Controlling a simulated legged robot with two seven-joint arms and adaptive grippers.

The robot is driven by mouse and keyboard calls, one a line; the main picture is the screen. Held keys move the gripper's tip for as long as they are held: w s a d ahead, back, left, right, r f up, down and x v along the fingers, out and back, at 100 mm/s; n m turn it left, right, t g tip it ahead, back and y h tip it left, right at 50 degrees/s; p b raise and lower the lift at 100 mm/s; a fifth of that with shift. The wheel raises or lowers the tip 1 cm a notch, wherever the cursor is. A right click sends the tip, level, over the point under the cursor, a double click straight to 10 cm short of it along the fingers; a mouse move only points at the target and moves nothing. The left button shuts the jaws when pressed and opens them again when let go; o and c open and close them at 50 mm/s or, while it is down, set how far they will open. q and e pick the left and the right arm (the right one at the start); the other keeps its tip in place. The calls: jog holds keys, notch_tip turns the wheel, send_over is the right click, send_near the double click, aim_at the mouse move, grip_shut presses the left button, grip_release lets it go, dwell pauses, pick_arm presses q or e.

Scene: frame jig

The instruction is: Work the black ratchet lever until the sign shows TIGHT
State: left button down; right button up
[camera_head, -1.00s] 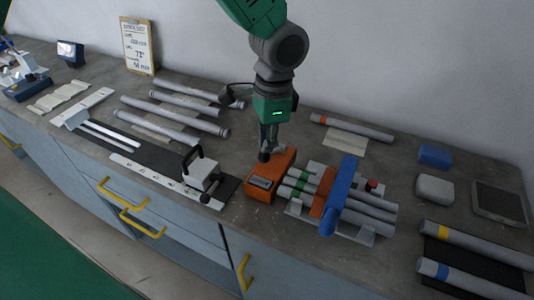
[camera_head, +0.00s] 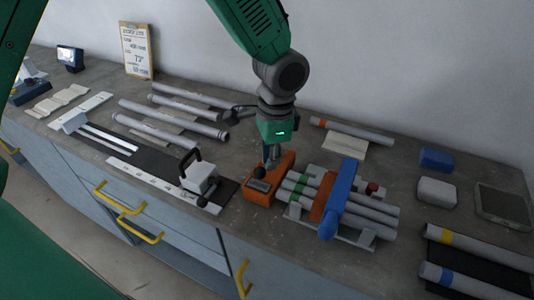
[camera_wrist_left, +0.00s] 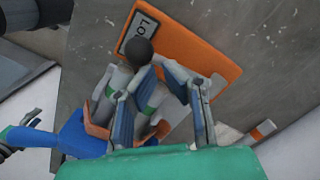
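The orange ratchet box (camera_head: 284,165) stands on the bench with its small sign (camera_head: 258,185) on the front end. In the left wrist view the sign (camera_wrist_left: 129,40) shows "LO"; the rest is hidden by the round black lever knob (camera_wrist_left: 138,52). The knob also shows in the head view (camera_head: 260,173), close above the sign. My left gripper (camera_head: 268,160) points down over the box, right behind the knob. In the wrist view its two blue-padded fingers (camera_wrist_left: 146,86) are apart, with the knob just beyond the tips. Contact cannot be told. My right gripper is not in view.
A white block with a black handle (camera_head: 198,178) stands to the left. Loose tubes (camera_head: 185,115) lie behind it. A blue block (camera_head: 436,159) sits at right.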

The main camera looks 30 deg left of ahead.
pick_arm(q)
jog(key=shift+s+a, duration=0.1)
jog(key=shift+a, duration=0.2)
jog(key=shift+w+d+r+p, duration=0.5)
jog(key=shift+w+d+p, duration=0.15)
jog(key=shift+p, duration=0.5)
jog(key=shift+w+d+r, duration=0.1)
jog(key=shift+w+d, duration=0.05)
jog(key=shift+d, duration=0.1)
jog(key=shift+w+d+f, duration=0.15)
jog(key=shift+f, duration=0.05)
jog(key=shift+r, duration=0.1)
notch_tip(320, 180, up, 12)
jog(key=shift+w+d, duration=0.4)
jog(key=shift+w, duration=0.05)
jog(key=shift+f, duration=0.2)
